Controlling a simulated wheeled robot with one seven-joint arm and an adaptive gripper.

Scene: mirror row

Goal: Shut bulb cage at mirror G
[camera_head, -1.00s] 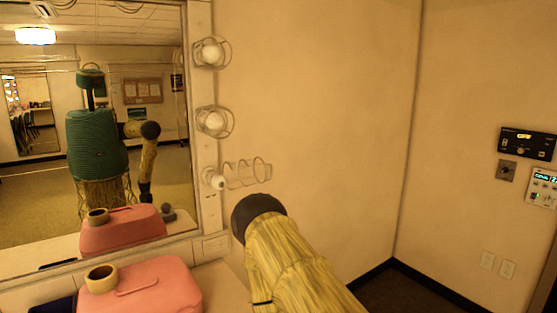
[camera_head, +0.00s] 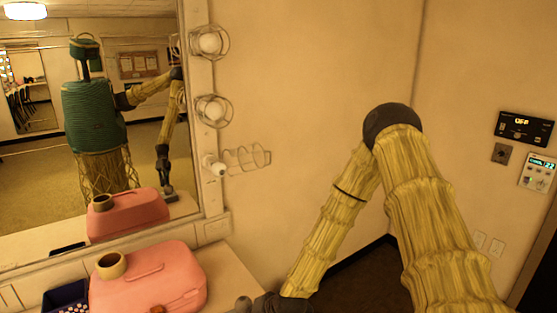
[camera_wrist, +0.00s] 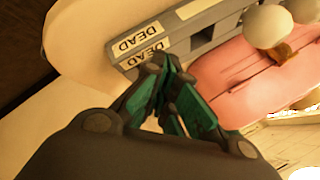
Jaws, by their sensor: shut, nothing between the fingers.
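A wire bulb cage (camera_head: 247,158) sticks out sideways to the right from the mirror frame in the head view, swung open. Its bare white bulb (camera_head: 214,165) sits uncovered on the frame. Two other cages, the top one (camera_head: 209,42) and the middle one (camera_head: 213,111), stand around their bulbs. My gripper (camera_wrist: 165,85) shows in the wrist view with its teal fingers shut and empty. It is low by the counter, well below the open cage and apart from it. In the head view its fingers are cut off by the bottom edge.
A pink case (camera_head: 150,278) with a tape roll (camera_head: 111,265) stands on the counter. In the wrist view, a grey box (camera_wrist: 205,28) labelled DEAD and a white bulb (camera_wrist: 267,26) lie beyond my fingers. The wall right of the cage is clear.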

